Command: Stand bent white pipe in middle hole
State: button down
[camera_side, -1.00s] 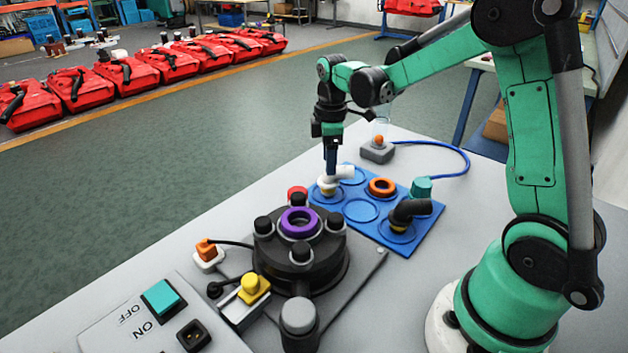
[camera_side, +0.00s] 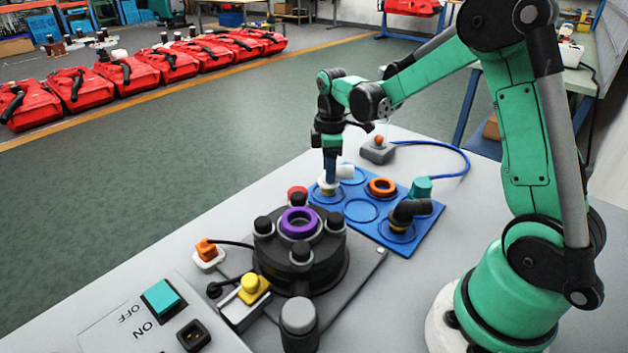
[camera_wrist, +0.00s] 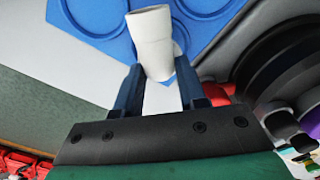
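The bent white pipe (camera_side: 344,171) stands in a spot at the left end of the blue tray (camera_side: 408,243), its elbow arm pointing right. My gripper (camera_side: 329,180) is lowered over it, pointing down. In the wrist view the two blue fingers (camera_wrist: 158,82) are apart, one on each side of the white pipe (camera_wrist: 152,35). I cannot tell if they touch it. The black round tank (camera_side: 335,262) has a purple ring (camera_side: 298,222) around the opening in the middle of its top. The pipe's lower end is mostly hidden by the fingers.
The tray also holds an orange ring (camera_side: 382,187) and a black bent pipe (camera_side: 410,210). Black knobs (camera_side: 301,252) stand up around the purple ring. A grey box with an orange knob (camera_side: 378,151) and blue cable lies behind the tray. A switch panel (camera_side: 150,325) is front left.

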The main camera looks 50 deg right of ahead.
jog(key=shift+r, duration=2.55)
jog(key=s+a+r+n, duration=0.2)
jog(key=s+a+r, duration=0.25)
jog(key=a, duration=0.35)
jog(key=s+a+r+n, duration=0.1)
jog(key=s+a+r, duration=0.2)
jog(key=a+r, duration=0.4)
notch_tip(320, 180, down, 6)
jog(key=a, duration=0.1)
jog(key=shift+w+f, duration=0.25)
jog(key=shift+f, duration=0.4)
jog(key=shift+f, duration=0.3)
jog(key=shift+f, duration=0.75)
dwell(0.4)
